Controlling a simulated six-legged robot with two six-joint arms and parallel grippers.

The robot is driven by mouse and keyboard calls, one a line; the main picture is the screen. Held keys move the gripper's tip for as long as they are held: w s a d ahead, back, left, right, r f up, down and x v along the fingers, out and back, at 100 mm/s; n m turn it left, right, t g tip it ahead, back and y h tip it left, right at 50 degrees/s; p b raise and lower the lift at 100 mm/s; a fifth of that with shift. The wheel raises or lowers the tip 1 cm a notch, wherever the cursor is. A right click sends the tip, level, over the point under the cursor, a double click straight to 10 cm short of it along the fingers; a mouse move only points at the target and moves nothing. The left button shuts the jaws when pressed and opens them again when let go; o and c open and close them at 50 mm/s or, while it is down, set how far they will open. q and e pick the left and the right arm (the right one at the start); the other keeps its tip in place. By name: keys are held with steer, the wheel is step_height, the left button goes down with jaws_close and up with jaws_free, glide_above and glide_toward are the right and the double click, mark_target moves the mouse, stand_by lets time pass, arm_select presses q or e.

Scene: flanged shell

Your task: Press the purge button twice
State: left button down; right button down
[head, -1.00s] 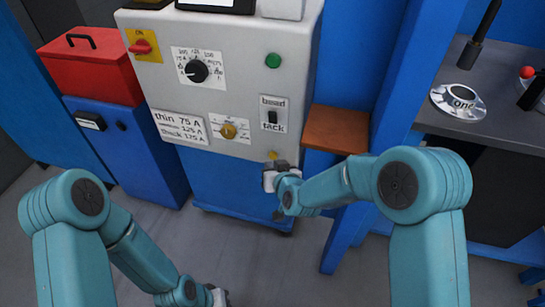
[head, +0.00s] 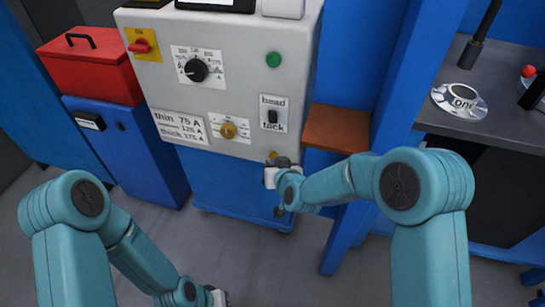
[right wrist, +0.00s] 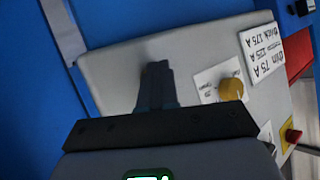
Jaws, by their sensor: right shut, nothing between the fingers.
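The grey welder panel (head: 245,90) stands ahead. A small yellow button (head: 272,155) sits low on it, below the bead/tack switch (head: 272,117); no purge label is readable. My right gripper (head: 283,163) is right at this button, at the panel's lower edge. In the right wrist view its dark fingers (right wrist: 156,85) are shut together and empty, pointing at the panel; the small button is hidden there, and contact cannot be told. My left gripper (head: 218,297) shows only partly at the bottom edge, low over the floor, its jaws unclear.
A yellow knob (head: 228,131) on a white label is left of the small button, also in the wrist view (right wrist: 232,89). A green button (head: 273,60) is higher up. A brown shelf (head: 337,129) and blue post (head: 395,110) stand right.

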steer(key=shift+w+d, duration=0.15)
steer(key=shift+w, duration=0.25)
stand_by(0.3)
steer(key=shift+s, duration=0.1)
steer(key=shift+s+a+b, duration=0.3)
steer(key=shift+s, duration=0.5)
steer(key=shift+s, duration=0.1)
steer(key=s, duration=0.1)
steer(key=s+a, duration=0.1)
steer(key=s, duration=0.2)
steer(key=shift+s+a+b, duration=0.25)
steer(key=shift+s+b, duration=0.05)
stand_by(0.6)
